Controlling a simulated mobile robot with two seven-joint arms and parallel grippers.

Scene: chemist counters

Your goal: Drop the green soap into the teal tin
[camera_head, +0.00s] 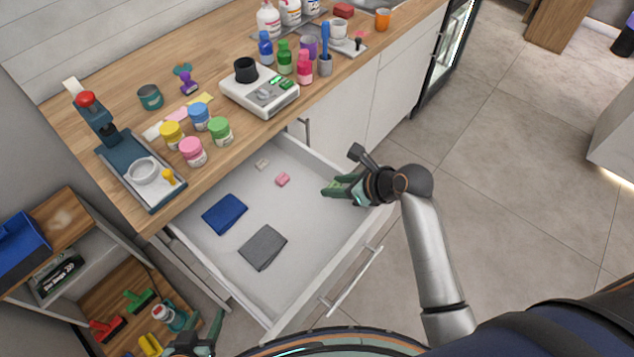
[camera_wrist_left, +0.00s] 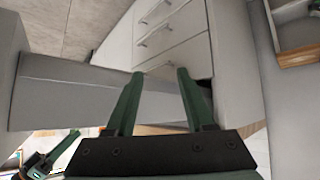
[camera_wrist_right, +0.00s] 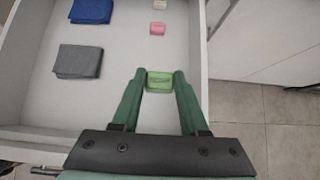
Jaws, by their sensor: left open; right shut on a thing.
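The green soap (camera_wrist_right: 159,81) sits between the fingertips of my right gripper (camera_wrist_right: 158,76), which is shut on it over the open drawer. In the head view my right gripper (camera_head: 330,186) is at the drawer's right side, and the soap is hard to make out there. The teal tin (camera_head: 150,97) stands upright on the wooden counter at the back left, well apart from both grippers. My left gripper (camera_head: 208,338) is low at the bottom left of the head view. In the left wrist view it (camera_wrist_left: 157,75) is open and empty.
The open drawer (camera_head: 215,260) holds a blue cloth (camera_head: 225,213), a grey cloth (camera_head: 263,247), a pink soap (camera_head: 283,179) and a beige piece (camera_head: 262,164). Several coloured jars, a scale (camera_head: 258,98) and a blue press (camera_head: 127,167) crowd the counter around the tin.

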